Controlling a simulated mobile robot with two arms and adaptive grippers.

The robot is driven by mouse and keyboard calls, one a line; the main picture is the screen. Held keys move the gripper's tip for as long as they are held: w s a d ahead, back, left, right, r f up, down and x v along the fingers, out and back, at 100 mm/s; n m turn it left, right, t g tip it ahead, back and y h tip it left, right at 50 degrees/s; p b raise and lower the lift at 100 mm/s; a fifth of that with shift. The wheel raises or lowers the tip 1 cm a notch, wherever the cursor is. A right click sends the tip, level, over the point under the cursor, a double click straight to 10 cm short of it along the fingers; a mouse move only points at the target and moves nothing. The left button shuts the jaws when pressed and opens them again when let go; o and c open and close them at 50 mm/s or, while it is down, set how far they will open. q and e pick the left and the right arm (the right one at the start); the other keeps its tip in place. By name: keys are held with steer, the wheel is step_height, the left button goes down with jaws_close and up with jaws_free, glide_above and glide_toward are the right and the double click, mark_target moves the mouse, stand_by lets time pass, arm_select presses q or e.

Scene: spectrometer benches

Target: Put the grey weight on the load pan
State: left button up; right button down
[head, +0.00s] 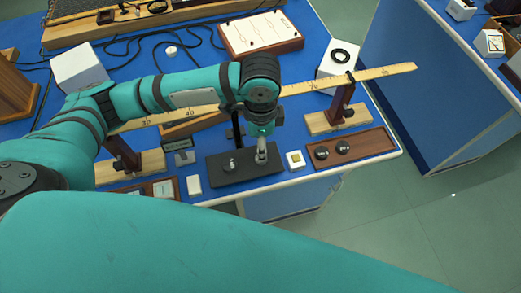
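My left gripper (262,156) points down over a black base plate (217,176) near the front edge of the blue bench. Its fingers are small here and I cannot tell whether they hold anything. A small grey metal piece (230,164) stands on the plate just left of the fingers; it may be the grey weight, but I cannot tell. I cannot make out a load pan for certain; my arm and gripper cover part of the area behind the plate. My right gripper is not in view.
A long yellow ruler (387,72) spans the bench on wooden stands, partly behind my arm. A wooden tray (372,144) with two dark round pieces (343,147) lies right of a small white block with a yellowish top (295,160).

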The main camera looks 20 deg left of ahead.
arm_select(q)
step_height(320, 180, up, 6)
steer(key=shift+f, duration=0.1)
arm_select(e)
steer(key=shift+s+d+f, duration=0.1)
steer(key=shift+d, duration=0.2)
arm_select(q)
steer(key=shift+s, duration=0.1)
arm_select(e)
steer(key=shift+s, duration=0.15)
